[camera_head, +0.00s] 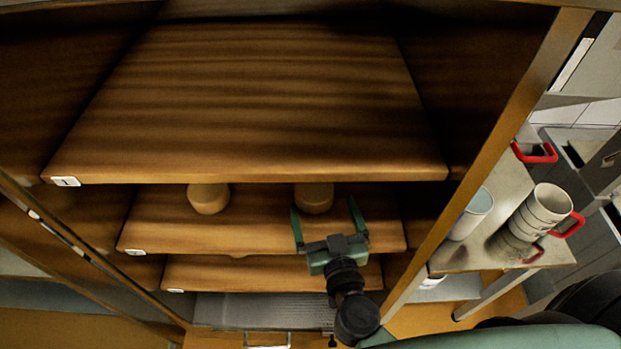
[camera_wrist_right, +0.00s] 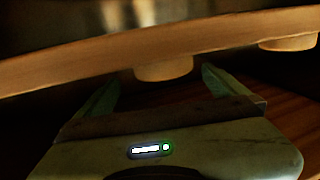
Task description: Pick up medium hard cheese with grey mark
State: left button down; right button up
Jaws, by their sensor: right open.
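Two pale round cheeses stand on the second shelf board (camera_head: 160,230), their tops partly hidden by the board above: a right cheese (camera_head: 314,199) and a left cheese (camera_head: 208,198). I cannot make out a grey mark on either. My right gripper (camera_head: 326,212) is open and empty at the front of that shelf, its green fingers to either side of the right cheese's line. In the right wrist view one cheese (camera_wrist_right: 163,68) shows ahead between the open fingertips (camera_wrist_right: 157,77), and another cheese (camera_wrist_right: 290,43) is at the far right. My left gripper is out of view.
The upper board (camera_head: 250,110) overhangs the cheeses closely; its front edge (camera_wrist_right: 60,68) crosses the right wrist view. A lower board (camera_head: 215,272) lies beneath. The rack's right post (camera_head: 490,155) stands beside my arm.

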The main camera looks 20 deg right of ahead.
aim_at(314, 190)
jog(key=shift+w+r, duration=0.1)
jog(key=shift+w, duration=0.35)
jog(key=shift+w+a+f, duration=0.1)
jog(key=shift+w+f, duration=0.05)
jog(key=shift+w, duration=0.4)
jog(key=shift+w+f, duration=0.1)
jog(key=shift+w, duration=0.45)
jog(key=w, duration=0.2)
jog(key=shift+w+f, duration=0.25)
jog(key=shift+w, duration=0.15)
jog(key=shift+w+f, duration=0.1)
jog(key=shift+w, duration=0.3)
jog(key=shift+s, duration=0.1)
jog(key=c, duration=1)
jog(key=shift+c, duration=1)
notch_tip(314, 190, up, 10)
jog(key=p, duration=0.7)
jog(key=shift+p, duration=0.3)
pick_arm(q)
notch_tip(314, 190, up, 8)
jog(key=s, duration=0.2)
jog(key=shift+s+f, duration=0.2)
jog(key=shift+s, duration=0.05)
